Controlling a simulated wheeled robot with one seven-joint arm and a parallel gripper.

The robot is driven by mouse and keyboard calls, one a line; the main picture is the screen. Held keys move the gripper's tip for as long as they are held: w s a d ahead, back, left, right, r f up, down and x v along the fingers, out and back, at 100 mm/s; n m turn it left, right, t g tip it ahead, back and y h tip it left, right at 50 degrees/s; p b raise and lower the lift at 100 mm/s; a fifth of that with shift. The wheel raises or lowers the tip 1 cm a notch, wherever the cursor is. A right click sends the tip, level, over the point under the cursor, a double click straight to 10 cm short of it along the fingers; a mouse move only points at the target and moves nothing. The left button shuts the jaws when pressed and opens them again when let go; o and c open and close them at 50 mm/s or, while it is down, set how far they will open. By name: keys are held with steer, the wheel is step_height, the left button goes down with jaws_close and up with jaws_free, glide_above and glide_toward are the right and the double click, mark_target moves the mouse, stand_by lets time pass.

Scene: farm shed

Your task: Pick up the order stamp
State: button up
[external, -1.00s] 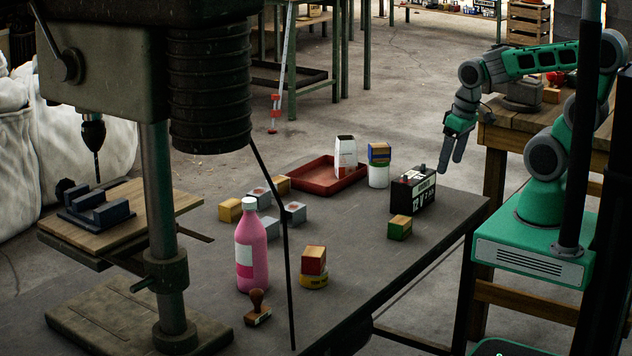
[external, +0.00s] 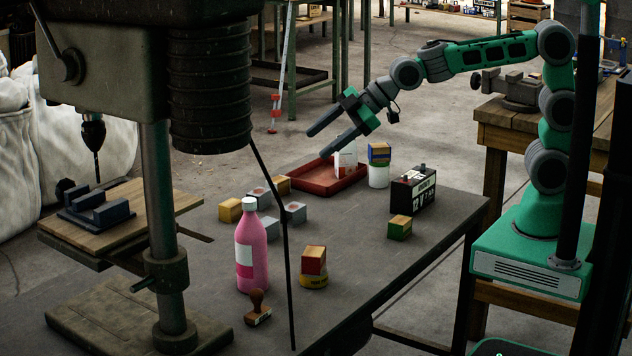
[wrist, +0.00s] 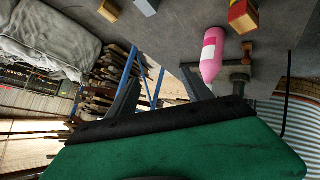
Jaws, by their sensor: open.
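The order stamp (external: 258,310) stands upright on the dark table near its front edge in the external view, with a brown wooden knob handle and a block base. It is just in front of the pink bottle (external: 251,250). My gripper (external: 316,144) is open and empty, high above the far part of the table, well away from the stamp. Its two fingers (wrist: 160,62) also show spread in the wrist view.
Several small blocks, a red tray (external: 305,178) and a black battery (external: 412,192) lie farther back. The bottle also shows in the wrist view (wrist: 212,55).

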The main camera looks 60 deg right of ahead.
steer(key=s+a+r+n+y+b, duration=0.2)
steer(key=a+n+y, duration=0.25)
steer(key=a, duration=1.25)
steer(key=m+g+y+b, duration=0.2)
steer(key=m+g+b, duration=0.1)
steer(key=m+b, duration=0.25)
glide_above(259, 305)
steer(key=s+d, duration=0.1)
steer(key=d, duration=0.2)
step_height(259, 305, down, 20)
steer(key=shift+n+h, duration=0.25)
steer(key=shift+n, duration=0.05)
step_height(259, 305, down, 5)
steer(key=shift+a+f+b, duration=0.15)
steer(key=shift+f+b, duration=0.05)
steer(key=shift+b, duration=0.1)
steer(key=shift+w+a+f, duration=0.2)
steer(key=shift+a+f, duration=0.2)
steer(key=shift+a, duration=0.1)
steer(key=shift+w+a+f, duration=0.2)
steer(key=shift+a+f, duration=0.2)
steer(key=shift+a, duration=0.05)
steer(key=shift+w+a+f, duration=0.1)
steer(key=shift+a+f, duration=0.05)
steer(key=shift+a, duration=0.25)
steer(key=shift+c, duration=0.5)
